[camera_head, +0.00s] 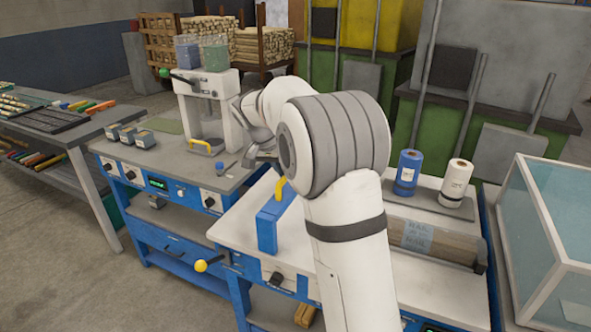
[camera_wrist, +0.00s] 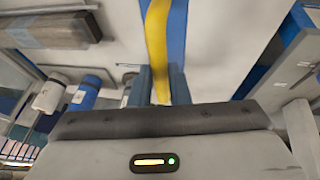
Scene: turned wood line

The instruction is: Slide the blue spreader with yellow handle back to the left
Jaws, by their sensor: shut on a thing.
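The blue spreader (camera_head: 270,224) stands on the white top of the blue bench, left of my arm in the head view. Its yellow handle (camera_head: 280,190) rises from its top. In the wrist view the blue body (camera_wrist: 177,30) runs behind the yellow handle (camera_wrist: 157,40). My gripper (camera_wrist: 159,82) is shut on the yellow handle, with one finger on each side of it. In the head view my arm hides most of the gripper and the right side of the spreader.
A blue roll (camera_head: 408,172) and a white roll (camera_head: 456,183) stand behind the long roller unit (camera_head: 430,240) at right. A glass-sided tank (camera_head: 550,240) is at far right. The press (camera_head: 208,105) stands on the left bench. White bench top left of the spreader is clear.

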